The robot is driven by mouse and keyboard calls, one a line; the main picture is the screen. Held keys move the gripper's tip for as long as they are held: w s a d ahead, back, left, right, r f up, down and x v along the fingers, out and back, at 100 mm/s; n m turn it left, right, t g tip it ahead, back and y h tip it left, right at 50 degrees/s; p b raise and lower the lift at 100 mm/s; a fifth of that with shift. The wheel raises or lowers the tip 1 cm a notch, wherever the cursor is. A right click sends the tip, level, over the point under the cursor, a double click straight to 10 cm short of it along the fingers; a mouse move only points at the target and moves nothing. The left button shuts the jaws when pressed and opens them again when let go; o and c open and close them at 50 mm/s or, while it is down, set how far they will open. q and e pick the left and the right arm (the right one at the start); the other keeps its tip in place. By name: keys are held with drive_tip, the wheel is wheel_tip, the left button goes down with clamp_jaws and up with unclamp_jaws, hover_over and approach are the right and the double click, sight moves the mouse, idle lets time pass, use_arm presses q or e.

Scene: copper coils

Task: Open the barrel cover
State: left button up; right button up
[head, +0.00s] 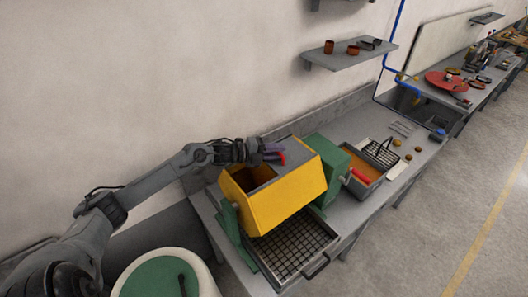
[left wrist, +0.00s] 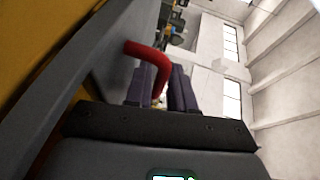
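The yellow barrel (head: 290,198) stands in its green frame on the bench in the head view. A grey cover (head: 299,150) lies on its top, and a brown opening (head: 254,175) shows to the left of it. The red handle (head: 282,159) is at my left gripper (head: 272,152). In the left wrist view, the curved red handle (left wrist: 146,51) runs in between the two dark fingers of my left gripper (left wrist: 164,84). The gap there is narrow, about the handle's thickness, and the fingers look shut on it. My right gripper is out of view.
A wire-mesh tray (head: 292,246) sits below the barrel. A box with an orange-brown filling (head: 363,168) and a black basket (head: 381,153) stand to the right. A white bucket with a green top (head: 160,277) is at lower left. A wall shelf (head: 351,54) is above.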

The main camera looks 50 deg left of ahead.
use_arm(q)
drive_tip(key=shift+s+a, duration=0.25)
drive_tip(key=shift+s, duration=0.3)
drive_tip(key=b+v, duration=0.1)
drive_tip(key=v, duration=0.8)
drive_tip(key=shift+r, duration=0.2)
drive_tip(key=shift+s+a, duration=0.1)
drive_tip(key=shift+s, duration=0.05)
